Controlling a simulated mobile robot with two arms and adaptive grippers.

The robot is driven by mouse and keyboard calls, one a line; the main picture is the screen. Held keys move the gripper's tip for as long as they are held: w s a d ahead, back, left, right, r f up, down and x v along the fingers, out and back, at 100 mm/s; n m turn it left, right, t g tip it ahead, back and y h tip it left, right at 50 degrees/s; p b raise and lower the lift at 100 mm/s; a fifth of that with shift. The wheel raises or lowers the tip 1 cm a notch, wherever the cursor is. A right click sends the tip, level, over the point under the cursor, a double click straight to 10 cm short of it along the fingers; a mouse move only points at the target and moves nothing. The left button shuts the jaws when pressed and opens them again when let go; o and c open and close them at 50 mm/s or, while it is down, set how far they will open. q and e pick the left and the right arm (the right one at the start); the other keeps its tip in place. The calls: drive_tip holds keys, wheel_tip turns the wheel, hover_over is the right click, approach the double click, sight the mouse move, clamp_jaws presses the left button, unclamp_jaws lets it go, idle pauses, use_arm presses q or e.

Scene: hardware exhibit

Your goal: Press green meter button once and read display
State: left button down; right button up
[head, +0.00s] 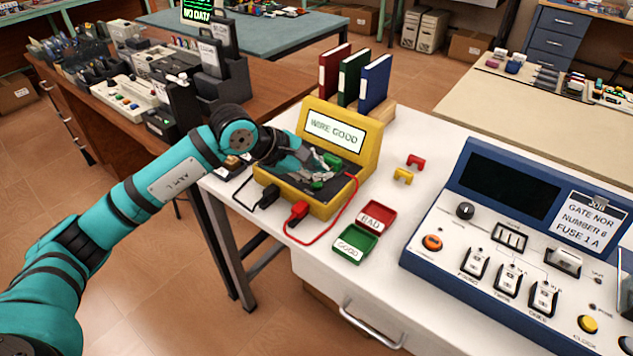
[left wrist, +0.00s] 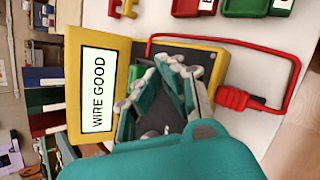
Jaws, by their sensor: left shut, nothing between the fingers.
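The yellow meter (head: 362,154) stands on the white table. Its lit display (head: 334,132) reads "WIRE GOOD"; the display (left wrist: 98,90) reads the same in the left wrist view. A green part (head: 333,160) shows on the dark panel near the display, also in the left wrist view (left wrist: 136,73); I cannot tell for certain that it is the button. My left gripper (head: 316,175) is shut and empty, low over the panel. In the left wrist view its fingers (left wrist: 176,68) converge over the panel and hide part of it. I cannot tell whether they touch it.
Red (head: 298,211) and black (head: 268,197) plugs with leads sit at the meter's front. A red BAD tray (head: 388,212) and a green GOOD tray (head: 368,240) lie to the right. Binders (head: 373,82) stand behind. A blue-framed console (head: 425,232) fills the table's right side.

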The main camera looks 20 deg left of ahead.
sight(318, 185)
use_arm(q)
drive_tip(key=shift+r+p, duration=0.85)
drive_tip(key=shift+r, duration=0.75)
drive_tip(key=shift+r+p, duration=0.4)
drive_tip(key=shift+r, duration=0.5)
use_arm(e)
drive_tip(key=shift+w+d+r, duration=0.1)
drive_tip(key=shift+d+r, duration=0.2)
drive_tip(key=shift+r, duration=0.3)
drive_tip(key=shift+d+r, duration=0.25)
drive_tip(key=shift+r, duration=0.35)
drive_tip(key=shift+a, duration=0.45)
